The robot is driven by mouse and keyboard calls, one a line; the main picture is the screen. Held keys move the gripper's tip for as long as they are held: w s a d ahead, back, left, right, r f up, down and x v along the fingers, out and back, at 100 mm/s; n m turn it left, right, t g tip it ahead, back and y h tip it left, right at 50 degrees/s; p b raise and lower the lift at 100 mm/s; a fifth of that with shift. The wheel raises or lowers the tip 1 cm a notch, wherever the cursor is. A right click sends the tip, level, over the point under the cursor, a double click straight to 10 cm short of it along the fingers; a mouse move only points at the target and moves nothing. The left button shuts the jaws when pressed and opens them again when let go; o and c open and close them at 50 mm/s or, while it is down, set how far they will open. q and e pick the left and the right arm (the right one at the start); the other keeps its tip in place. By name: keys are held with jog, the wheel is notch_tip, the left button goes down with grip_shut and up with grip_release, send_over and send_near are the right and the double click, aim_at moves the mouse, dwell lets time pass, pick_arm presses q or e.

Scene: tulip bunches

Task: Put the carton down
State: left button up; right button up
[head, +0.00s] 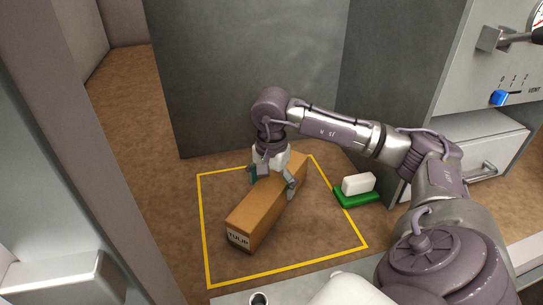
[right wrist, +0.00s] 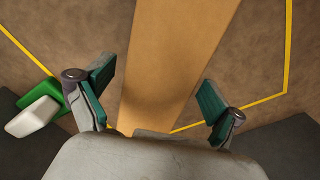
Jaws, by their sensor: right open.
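The carton (head: 262,209) is a long brown box with a white "TULIP" label on its near end. It lies on the brown floor inside a yellow outlined rectangle (head: 205,240), slanting from near left to far right. My right gripper (head: 272,181) is over the carton's far half, with its fingers to either side. In the right wrist view the carton (right wrist: 172,60) runs between the two open green-padded fingers (right wrist: 155,95), with a gap on each side. My left gripper is not in view.
A green block (head: 358,197) with a white block (head: 358,184) on it sits just right of the yellow outline. A grey panel (head: 245,80) stands behind. A cabinet with a drawer (head: 480,150) and a blue knob (head: 499,98) is at right.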

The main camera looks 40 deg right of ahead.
notch_tip(320, 180, up, 8)
jog(key=shift+f+p, duration=0.1)
jog(key=shift+p, duration=0.8)
notch_tip(320, 180, up, 2)
jog(key=shift+r, duration=0.1)
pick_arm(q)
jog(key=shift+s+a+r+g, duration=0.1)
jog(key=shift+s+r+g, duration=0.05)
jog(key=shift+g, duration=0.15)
pick_arm(e)
jog(key=shift+r, duration=0.35)
